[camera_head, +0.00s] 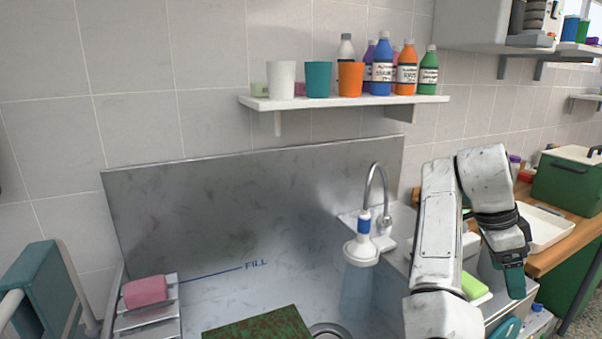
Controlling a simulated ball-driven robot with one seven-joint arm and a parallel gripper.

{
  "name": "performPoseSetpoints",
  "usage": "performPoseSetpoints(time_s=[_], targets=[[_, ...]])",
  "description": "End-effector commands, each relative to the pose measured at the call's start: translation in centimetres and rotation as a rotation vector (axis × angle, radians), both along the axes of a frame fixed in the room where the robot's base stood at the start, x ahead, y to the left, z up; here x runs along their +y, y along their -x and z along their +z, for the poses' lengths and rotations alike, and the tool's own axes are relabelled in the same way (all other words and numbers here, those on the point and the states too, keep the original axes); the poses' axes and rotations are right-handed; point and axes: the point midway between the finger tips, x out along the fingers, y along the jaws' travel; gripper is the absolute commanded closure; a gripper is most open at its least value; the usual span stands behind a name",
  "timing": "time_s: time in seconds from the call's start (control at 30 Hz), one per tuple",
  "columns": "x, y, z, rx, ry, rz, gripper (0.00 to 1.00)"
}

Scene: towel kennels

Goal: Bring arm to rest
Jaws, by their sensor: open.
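My arm (440,230) rises at the right of the view and bends over at the top, so its end hangs downward. My gripper (514,282) points down at the lower right, in front of the wooden counter's near edge and the sink's right side. Its green finger part shows from the side, and nothing is seen held in it. The gap between the fingers is hard to make out at this angle.
A metal sink (270,290) fills the middle, with a tap (378,190) at its right. A shelf (400,99) holds cups and bottles. A white tray (548,228) and green box (568,182) stand on the wooden counter. A pink sponge (145,291) lies at left.

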Motion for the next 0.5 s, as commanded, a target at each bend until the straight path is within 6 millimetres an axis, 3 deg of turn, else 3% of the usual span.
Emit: performPoseSetpoints(time_s=[0.27, 0.5], targets=[[-1.1, 2.2, -5.2, 0.037, 0.004, 0.122, 0.24], [-2.0, 6.4, -12.5, 0.098, 0.006, 0.358, 0.24]])
